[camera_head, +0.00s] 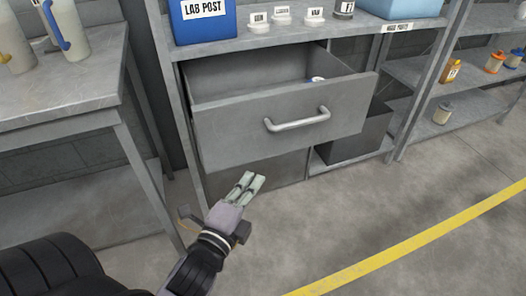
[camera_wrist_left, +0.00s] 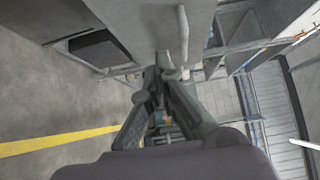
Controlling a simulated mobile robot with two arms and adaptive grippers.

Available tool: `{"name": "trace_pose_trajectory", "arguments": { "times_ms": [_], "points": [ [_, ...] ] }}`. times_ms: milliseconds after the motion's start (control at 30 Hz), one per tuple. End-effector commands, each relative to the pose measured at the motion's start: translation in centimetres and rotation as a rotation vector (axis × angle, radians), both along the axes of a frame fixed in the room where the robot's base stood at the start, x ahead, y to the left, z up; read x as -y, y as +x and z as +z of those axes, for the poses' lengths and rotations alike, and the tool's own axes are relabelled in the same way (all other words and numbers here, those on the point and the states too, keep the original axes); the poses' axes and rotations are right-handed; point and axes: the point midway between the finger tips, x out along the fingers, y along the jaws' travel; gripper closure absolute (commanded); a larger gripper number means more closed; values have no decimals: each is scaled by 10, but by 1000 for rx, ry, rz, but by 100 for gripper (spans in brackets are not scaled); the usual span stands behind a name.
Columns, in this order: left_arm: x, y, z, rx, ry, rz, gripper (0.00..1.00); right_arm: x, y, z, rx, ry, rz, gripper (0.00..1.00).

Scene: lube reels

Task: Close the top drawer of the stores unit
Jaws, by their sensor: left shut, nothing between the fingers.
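The top drawer (camera_head: 285,115) of the grey stores unit (camera_head: 171,75) is pulled out, and its inside shows from above. A light bar handle (camera_head: 297,120) is fixed across its front; the handle also shows in the left wrist view (camera_wrist_left: 183,35). A small white and blue item (camera_head: 316,79) lies inside the drawer. My left gripper (camera_head: 249,183) is shut and empty. In the head view it appears below the drawer front, to the lower left of the handle. I cannot tell its exact gap to the drawer. My right gripper is not in view.
A blue LAB POST box (camera_head: 203,22) and small labelled items stand on the unit's top. A grey bench (camera_head: 60,90) with jugs is at the left. Shelves with bottles (camera_head: 450,71) are at the right. The floor before the unit is clear, with a yellow line (camera_head: 420,236).

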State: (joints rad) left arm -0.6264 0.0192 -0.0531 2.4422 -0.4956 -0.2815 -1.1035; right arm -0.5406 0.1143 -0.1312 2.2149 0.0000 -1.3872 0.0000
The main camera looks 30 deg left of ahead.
Motion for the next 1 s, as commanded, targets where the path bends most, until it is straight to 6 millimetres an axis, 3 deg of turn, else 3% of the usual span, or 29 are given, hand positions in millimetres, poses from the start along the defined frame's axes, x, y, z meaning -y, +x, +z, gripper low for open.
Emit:
{"name": "trace_pose_trajectory", "arguments": {
  "times_ms": [267, 733, 1000],
  "points": [
    [-2, 24, 5, 11, 8, 0, 100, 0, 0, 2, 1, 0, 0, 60],
    [-9, 103, 4, 9, 4, 1, 100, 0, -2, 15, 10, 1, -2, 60],
    [-35, 122, 3, 7, 7, 1, 100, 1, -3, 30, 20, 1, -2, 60]
  ]
}}
